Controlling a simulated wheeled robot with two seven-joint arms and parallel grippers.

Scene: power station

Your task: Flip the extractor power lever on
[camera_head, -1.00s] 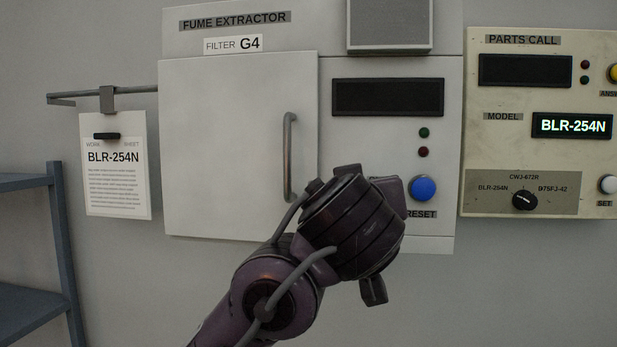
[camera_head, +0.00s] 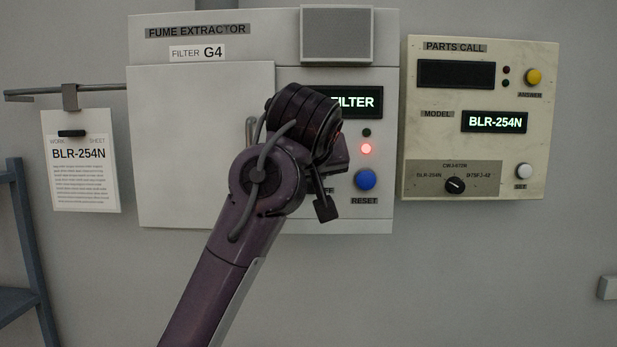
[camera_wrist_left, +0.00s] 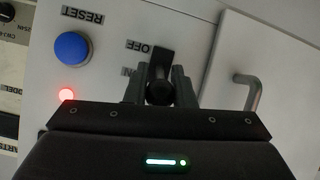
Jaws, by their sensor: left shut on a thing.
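The fume extractor (camera_head: 200,140) is a pale wall cabinet, and its display (camera_head: 358,102) reads FILTER. In the left wrist view, which shows the panel upside down, the black power lever (camera_wrist_left: 160,66) stands beside the OFF label (camera_wrist_left: 138,46) and the partly covered ON label (camera_wrist_left: 128,72). My left gripper (camera_wrist_left: 160,88) is shut on the lever, one finger on each side. A red light (camera_head: 366,148) is lit above the blue RESET button (camera_head: 365,179); the green light (camera_head: 366,132) is dark. My right gripper is not in view.
The cabinet's door handle (camera_wrist_left: 248,92) is close beside the gripper. The parts call box (camera_head: 480,120) hangs to the right and shows BLR-254N.

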